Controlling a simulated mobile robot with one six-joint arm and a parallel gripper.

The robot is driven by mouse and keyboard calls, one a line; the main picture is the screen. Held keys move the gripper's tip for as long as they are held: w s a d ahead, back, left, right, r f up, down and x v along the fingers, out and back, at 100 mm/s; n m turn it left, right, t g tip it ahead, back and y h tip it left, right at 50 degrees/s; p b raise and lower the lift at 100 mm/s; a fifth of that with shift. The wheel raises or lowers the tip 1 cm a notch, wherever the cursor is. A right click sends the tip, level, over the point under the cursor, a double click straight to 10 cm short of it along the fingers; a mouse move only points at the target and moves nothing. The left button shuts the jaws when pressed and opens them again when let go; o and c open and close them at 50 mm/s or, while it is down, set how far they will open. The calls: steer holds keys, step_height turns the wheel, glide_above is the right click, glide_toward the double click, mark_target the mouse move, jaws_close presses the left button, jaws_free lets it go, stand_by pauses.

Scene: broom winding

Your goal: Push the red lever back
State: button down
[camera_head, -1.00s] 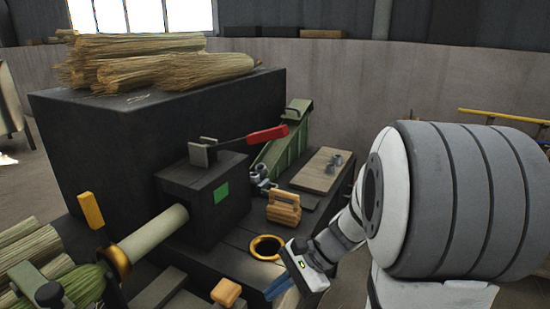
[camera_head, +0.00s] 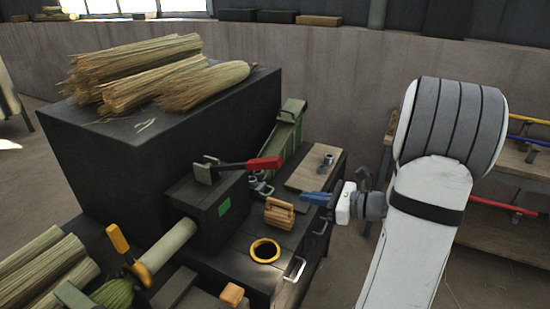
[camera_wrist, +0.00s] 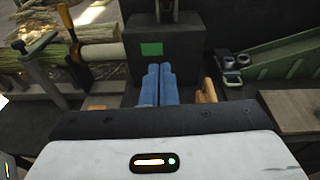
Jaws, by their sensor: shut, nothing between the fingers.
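The red lever (camera_head: 263,163) lies on top of the black box (camera_head: 210,210) with a green square, its red handle pointing right in the head view. A grey metal bracket (camera_head: 206,172) holds its left end. My gripper (camera_head: 304,197) is to the right of the box and below the handle, clear of the lever. Its blue fingers point left and are together, with nothing between them. In the wrist view the shut fingers (camera_wrist: 160,84) point toward the box front (camera_wrist: 190,60). The lever's red handle does not show in the wrist view.
A wooden block (camera_head: 280,212) and a yellow ring (camera_head: 265,251) sit on the bench beside the box. A green sloped bracket (camera_head: 288,130) stands behind the lever. Straw bundles (camera_head: 155,75) lie on the large black cabinet (camera_head: 80,150). A roller (camera_head: 168,245) extends from the box.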

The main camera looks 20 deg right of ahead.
steer(key=shift+w+d+r+m+t, duration=0.15)
steer(key=shift+d+r+m+t, duration=0.2)
steer(key=shift+d+r, duration=0.2)
steer(key=w+a+r+p, duration=0.2)
steer(key=w+a+p, duration=0.2)
steer(key=w+a, duration=0.4)
stand_by(0.3)
steer(key=shift+r, duration=0.15)
